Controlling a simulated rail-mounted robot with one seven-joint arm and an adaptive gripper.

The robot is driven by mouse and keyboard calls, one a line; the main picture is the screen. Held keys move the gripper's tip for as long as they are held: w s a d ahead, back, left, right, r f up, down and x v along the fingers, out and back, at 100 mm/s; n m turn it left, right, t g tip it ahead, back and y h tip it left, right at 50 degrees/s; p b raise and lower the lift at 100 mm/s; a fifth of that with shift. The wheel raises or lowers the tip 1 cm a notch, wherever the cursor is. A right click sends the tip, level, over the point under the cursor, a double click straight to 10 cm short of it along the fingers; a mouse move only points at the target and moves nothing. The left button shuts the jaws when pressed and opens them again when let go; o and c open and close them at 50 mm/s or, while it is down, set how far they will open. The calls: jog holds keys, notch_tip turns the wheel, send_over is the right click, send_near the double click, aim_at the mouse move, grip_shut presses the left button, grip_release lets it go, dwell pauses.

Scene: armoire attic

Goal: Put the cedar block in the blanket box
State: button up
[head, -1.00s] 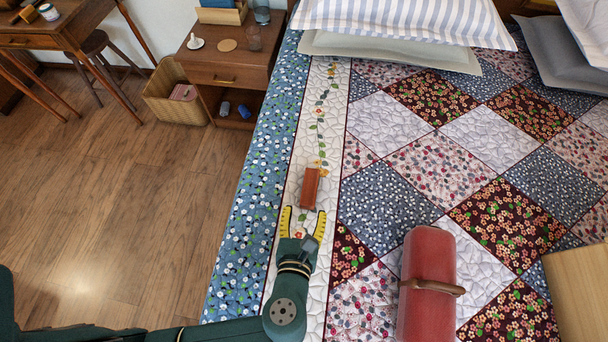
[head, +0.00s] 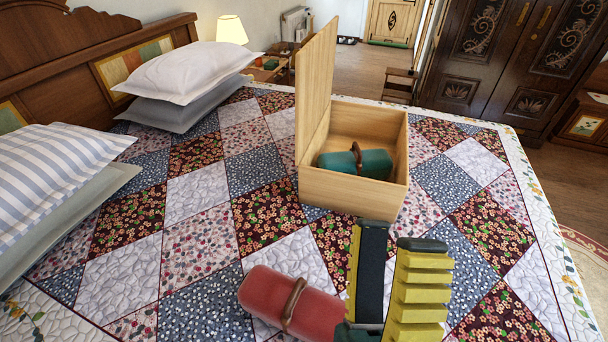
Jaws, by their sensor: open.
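The blanket box (head: 345,187) is a light wooden box standing on the bed, with its lid (head: 316,90) raised on the left side. A teal rolled blanket (head: 345,164) with a brown handle lies inside it. My gripper (head: 396,235) is large in the foreground, in front of the box and nearer to me. Its yellow fingers with dark pads are apart, and I see nothing between them. The cedar block does not show in the present head view.
A red rolled blanket (head: 262,296) with a brown handle lies on the quilt (head: 200,190), left of my gripper. Pillows (head: 185,72) lie along the headboard side. Quilt to the right of the box is clear. A dark armoire (head: 520,65) stands beyond the bed.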

jog(key=w+d+m+g+h, duration=0.1)
jog(key=m, duration=0.3)
jog(key=w+d+r+m+g+h, duration=0.1)
jog(key=d+m, duration=0.1)
jog(key=m, duration=0.2)
jog(key=w+d+m+g+h, duration=0.1)
jog(key=m, duration=0.3)
jog(key=shift+d+r, duration=0.25)
jog(key=shift+r, duration=0.05)
jog(key=shift+o, duration=0.5)
jog(key=a+y, duration=0.1)
jog(key=w+a+m+y, duration=0.1)
jog(key=a+m+g+y, duration=0.1)
jog(key=y, duration=0.1)
jog(key=shift+w+f, duration=0.15)
jog(key=shift+w, duration=0.25)
jog(key=shift+o, duration=0.6)
jog(key=shift+w+a+f+y, duration=0.1)
jog(key=shift+a+y, duration=0.2)
jog(key=shift+y, duration=0.2)
jog(key=shift+f, duration=0.1)
